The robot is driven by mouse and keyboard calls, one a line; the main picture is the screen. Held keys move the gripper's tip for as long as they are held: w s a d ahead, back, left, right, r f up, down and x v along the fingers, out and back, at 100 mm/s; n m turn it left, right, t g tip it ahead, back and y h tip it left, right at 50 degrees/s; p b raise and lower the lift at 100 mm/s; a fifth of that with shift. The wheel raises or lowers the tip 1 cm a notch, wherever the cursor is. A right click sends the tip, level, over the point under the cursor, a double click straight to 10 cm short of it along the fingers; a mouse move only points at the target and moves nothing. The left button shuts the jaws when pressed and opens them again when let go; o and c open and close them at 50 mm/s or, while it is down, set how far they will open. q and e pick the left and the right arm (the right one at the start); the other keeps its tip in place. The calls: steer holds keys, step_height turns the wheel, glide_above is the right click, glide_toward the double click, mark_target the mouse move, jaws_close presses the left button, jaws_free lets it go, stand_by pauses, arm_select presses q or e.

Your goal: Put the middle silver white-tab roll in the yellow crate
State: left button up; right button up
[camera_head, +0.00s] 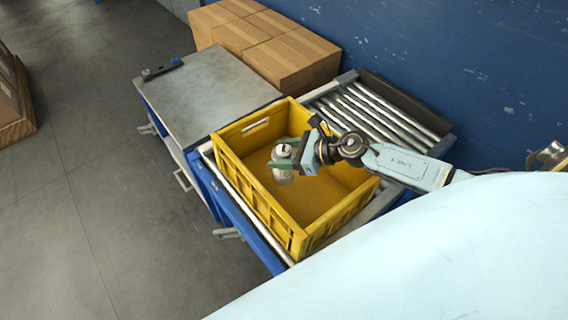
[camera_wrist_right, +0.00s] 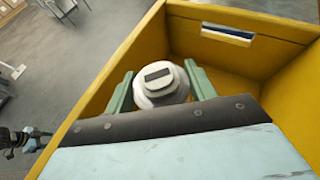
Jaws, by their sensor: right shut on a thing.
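My right gripper (camera_head: 284,158) is inside the yellow crate (camera_head: 249,191), shut on a whitish-silver roll (camera_head: 283,176). In the right wrist view the roll (camera_wrist_right: 160,84) stands between the two green fingers, its round white end with a dark slot facing the camera. The crate (camera_wrist_right: 101,84) surrounds the gripper in that view too. The fingers hide the roll's sides, and I cannot tell whether its lower end touches the crate floor. The crate holds nothing else that I can see.
The crate stands on a blue-framed roller conveyor (camera_head: 372,108). A grey-topped cabinet (camera_head: 205,90) is beside it at the left, with cardboard boxes (camera_head: 285,57) behind. A blue wall (camera_head: 450,60) closes the back. The crate floor around the roll looks clear.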

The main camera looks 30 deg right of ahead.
mark_target(285, 177)
step_height(285, 177, down, 4)
steer(key=shift+w+f+b, duration=0.1)
steer(key=shift+b, duration=0.65)
arm_select(q)
steer(key=shift+f, duration=0.8)
steer(key=shift+a+f+b, duration=0.1)
steer(key=shift+f+b, duration=0.25)
steer(key=shift+f, duration=0.05)
arm_select(e)
steer(key=shift+f, duration=0.25)
steer(key=shift+f, duration=0.25)
steer(key=o, duration=1.6)
arm_select(q)
steer(key=shift+w+a+f, duration=0.1)
steer(key=shift+a+f, duration=0.15)
steer(key=shift+a, duration=0.45)
